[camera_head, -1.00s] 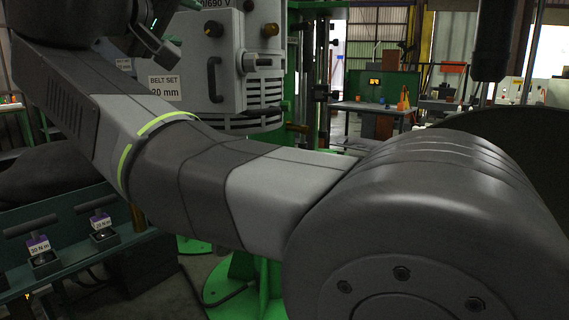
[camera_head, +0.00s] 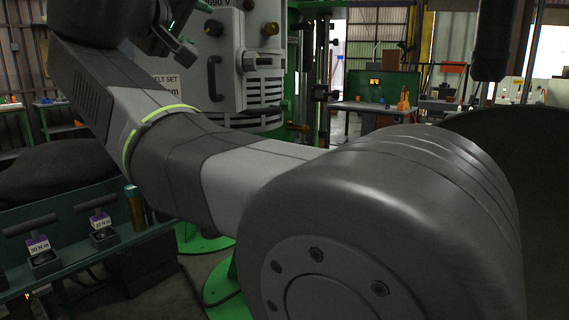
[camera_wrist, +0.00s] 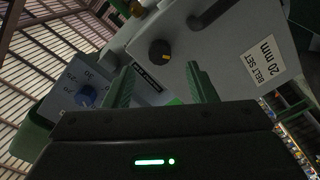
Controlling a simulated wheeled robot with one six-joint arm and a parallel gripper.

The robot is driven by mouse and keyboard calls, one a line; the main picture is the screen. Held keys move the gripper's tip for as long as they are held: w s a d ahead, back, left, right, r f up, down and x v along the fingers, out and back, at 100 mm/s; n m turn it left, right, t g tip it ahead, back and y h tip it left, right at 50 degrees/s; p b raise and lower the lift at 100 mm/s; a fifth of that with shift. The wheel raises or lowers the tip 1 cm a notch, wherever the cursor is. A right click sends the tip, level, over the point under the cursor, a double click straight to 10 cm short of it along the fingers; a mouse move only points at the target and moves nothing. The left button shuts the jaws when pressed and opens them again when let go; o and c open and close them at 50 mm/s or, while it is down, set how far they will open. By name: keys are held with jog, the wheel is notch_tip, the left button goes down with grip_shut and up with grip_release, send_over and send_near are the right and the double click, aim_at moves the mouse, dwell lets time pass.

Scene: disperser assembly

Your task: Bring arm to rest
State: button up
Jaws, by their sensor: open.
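My arm (camera_head: 240,175) crosses the head view from the upper left to a large rounded joint at the lower right. In the wrist view my gripper (camera_wrist: 163,78) has its two green fingers well apart, with nothing between them. Behind the fingers is a grey machine housing (camera_wrist: 205,45) with a black knob and a "BELT SET 20 mm" label. I cannot tell how far the fingers are from it. The same grey machine (camera_head: 235,60) stands behind my arm in the head view, its label partly hidden.
A dark green bench (camera_head: 75,260) at the lower left holds two labelled tools and a small cylinder. A workbench (camera_head: 375,105) with orange items stands farther back.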

aim_at(213, 26)
jog(key=x, duration=0.6)
jog(key=shift+w+d, duration=0.15)
jog(key=shift+w, duration=0.05)
jog(key=shift+r+n+p, duration=0.25)
jog(key=shift+n+p, duration=0.35)
jog(key=shift+p, duration=0.15)
jog(key=shift+s+r+n+p, duration=0.1)
jog(key=shift+s+n+p, duration=0.1)
jog(key=shift+n+p, duration=0.25)
jog(key=n+p, duration=0.3)
jog(key=shift+n, duration=0.35)
jog(key=n+p, duration=0.5)
jog(key=p, duration=0.1)
jog(key=shift+r+n, duration=0.1)
jog(key=shift+n, duration=0.2)
jog(key=shift+n+p, duration=0.9)
jog(key=shift+p, duration=0.1)
jog(key=shift+n, duration=0.3)
jog(key=shift+f, duration=0.2)
